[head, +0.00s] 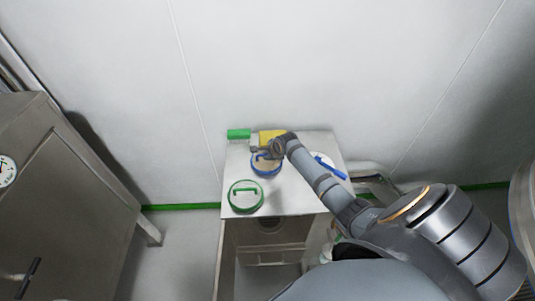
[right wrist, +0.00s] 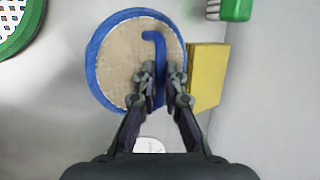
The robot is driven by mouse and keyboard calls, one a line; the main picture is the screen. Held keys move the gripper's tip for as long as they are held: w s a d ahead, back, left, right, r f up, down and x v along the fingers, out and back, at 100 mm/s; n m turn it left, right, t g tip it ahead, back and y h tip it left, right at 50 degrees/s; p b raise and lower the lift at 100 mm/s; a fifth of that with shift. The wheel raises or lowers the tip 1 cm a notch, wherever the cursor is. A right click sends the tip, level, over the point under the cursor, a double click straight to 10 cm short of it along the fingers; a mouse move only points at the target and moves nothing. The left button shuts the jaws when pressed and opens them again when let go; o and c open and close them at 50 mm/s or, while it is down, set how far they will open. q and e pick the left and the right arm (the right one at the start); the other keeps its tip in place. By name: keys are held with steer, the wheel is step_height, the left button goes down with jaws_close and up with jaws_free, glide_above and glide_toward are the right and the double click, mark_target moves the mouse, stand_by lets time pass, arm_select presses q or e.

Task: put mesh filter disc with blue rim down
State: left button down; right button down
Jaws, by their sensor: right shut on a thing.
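The mesh filter disc with blue rim (head: 264,173) is over the white table top (head: 295,200), near its middle. In the right wrist view the disc (right wrist: 113,62) shows a beige mesh, a blue rim and a blue hooked handle. My right gripper (right wrist: 160,72) is shut on that handle; in the head view the gripper (head: 264,154) partly covers the disc. The disc looks about level, and I cannot tell whether it touches the table. My left gripper is not in view.
A green-rimmed mesh disc (head: 245,209) lies at the front left of the table. A yellow block (head: 268,135) and a green brush (head: 238,134) are at the back. A white round thing with a blue handle (head: 330,167) lies to the right. Front right of the table is clear.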

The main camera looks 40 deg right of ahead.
steer(key=c, duration=1.4)
jaws_free()
steer(key=shift+c, duration=0.2)
steer(key=v, duration=1.2)
steer(key=shift+p, duration=0.35)
